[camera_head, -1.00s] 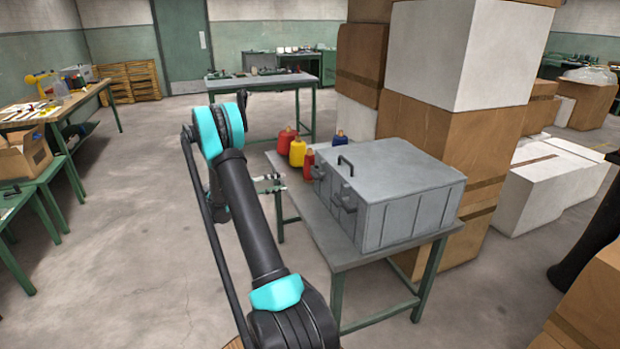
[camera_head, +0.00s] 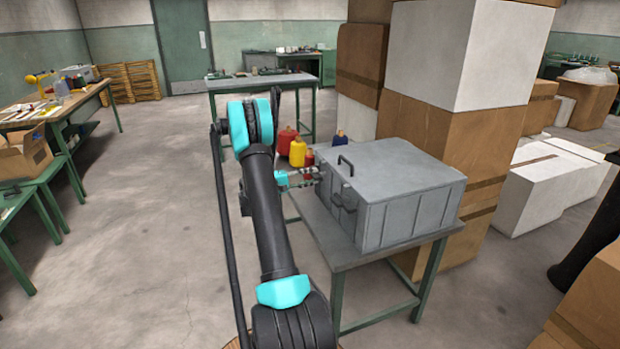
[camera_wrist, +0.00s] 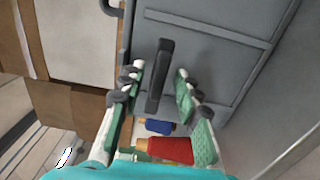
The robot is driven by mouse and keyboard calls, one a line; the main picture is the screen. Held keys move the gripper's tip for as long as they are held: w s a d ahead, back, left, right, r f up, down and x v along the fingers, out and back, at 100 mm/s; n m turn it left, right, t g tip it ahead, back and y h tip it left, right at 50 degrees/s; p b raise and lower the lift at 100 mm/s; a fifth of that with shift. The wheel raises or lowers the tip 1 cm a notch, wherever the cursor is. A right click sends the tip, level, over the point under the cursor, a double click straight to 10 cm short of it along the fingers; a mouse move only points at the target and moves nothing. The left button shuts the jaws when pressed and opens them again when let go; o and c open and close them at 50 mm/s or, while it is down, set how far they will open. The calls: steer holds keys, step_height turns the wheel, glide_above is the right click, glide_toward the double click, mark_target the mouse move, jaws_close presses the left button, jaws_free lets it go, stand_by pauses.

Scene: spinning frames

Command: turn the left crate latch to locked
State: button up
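The grey crate (camera_head: 410,205) stands closed on a small table, with a dark handle on its lid. My gripper (camera_wrist: 158,80) is at the crate's left-facing side, near its far end in the head view. In the wrist view the fingers are open, one on each side of a dark upright latch bar (camera_wrist: 158,72). I see a gap on both sides of the bar. I cannot tell how deep the bar sits between the fingertips. In the head view my gripper (camera_head: 316,174) hides this latch. Another dark latch (camera_head: 344,205) shows nearer the front of the same side.
Stacked boxes (camera_head: 455,125) rise behind the crate. The floor left of the arm is open.

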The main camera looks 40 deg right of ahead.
steer(key=shift+c, duration=0.6)
jaws_close()
steer(key=shift+m, duration=0.4)
steer(key=m, duration=1.3)
steer(key=shift+s, duration=0.1)
steer(key=m, duration=0.4)
steer(key=shift+m, duration=0.3)
